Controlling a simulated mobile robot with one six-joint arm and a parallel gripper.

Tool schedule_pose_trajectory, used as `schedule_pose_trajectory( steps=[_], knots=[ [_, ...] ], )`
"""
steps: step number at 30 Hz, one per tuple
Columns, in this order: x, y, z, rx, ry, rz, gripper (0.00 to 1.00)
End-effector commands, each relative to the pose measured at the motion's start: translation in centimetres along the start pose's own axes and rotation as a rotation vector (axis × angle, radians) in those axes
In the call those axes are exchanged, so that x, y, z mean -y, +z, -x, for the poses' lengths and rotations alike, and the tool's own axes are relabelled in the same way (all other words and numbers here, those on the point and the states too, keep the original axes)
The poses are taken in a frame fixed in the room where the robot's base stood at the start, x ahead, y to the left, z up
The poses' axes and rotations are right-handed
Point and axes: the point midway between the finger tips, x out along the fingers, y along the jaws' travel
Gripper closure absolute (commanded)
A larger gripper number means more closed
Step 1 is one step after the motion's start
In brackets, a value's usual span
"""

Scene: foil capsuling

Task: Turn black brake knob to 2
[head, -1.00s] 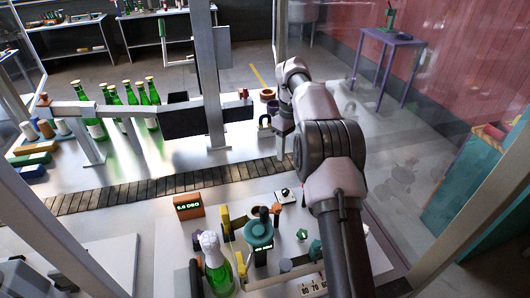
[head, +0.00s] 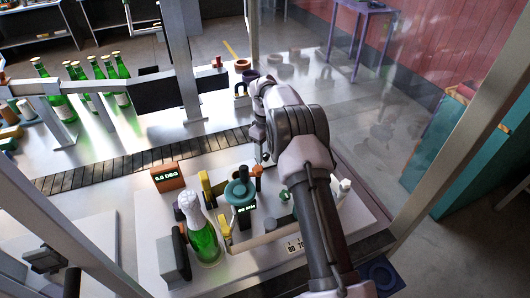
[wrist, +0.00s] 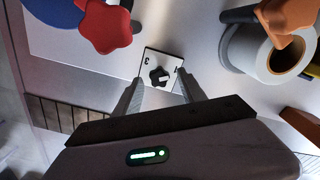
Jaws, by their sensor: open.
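The black brake knob (wrist: 159,76) sits on a small white square plate (wrist: 150,57) in the wrist view. A "3" shows at the plate's upper left and a mark like a "1" at its right. The knob's exact setting is too small to read. My gripper (wrist: 161,80) is open, its two fingers on either side of the knob in the picture, with gaps to it. I cannot tell how far above it they are. In the head view my gripper (head: 262,148) is over the bench, and the knob is mostly hidden there.
A red star-shaped knob (wrist: 104,26) and a grey ring with an orange part (wrist: 262,52) flank the plate. A green bottle (head: 203,240), a teal round device (head: 240,192) and an orange display box (head: 167,177) stand nearby. The conveyor (head: 125,160) runs behind.

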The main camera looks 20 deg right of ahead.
Motion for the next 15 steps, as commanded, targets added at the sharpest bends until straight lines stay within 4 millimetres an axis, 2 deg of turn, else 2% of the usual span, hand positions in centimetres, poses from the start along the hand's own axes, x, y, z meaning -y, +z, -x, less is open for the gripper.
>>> schedule_pose_trajectory(
  steps=[3, 10, 11, 15],
  knots=[
    [0.0, 0.0, 0.05, 0.0, 0.0, 0.0, 0.52],
    [-0.01, -0.01, 0.07, 0.0, 0.0, 0.0, 0.97],
    [-0.01, -0.01, 0.07, 0.0, 0.0, 0.0, 1.0],
    [-0.01, -0.01, 0.08, 0.0, 0.0, -0.001, 1.0]
  ],
)
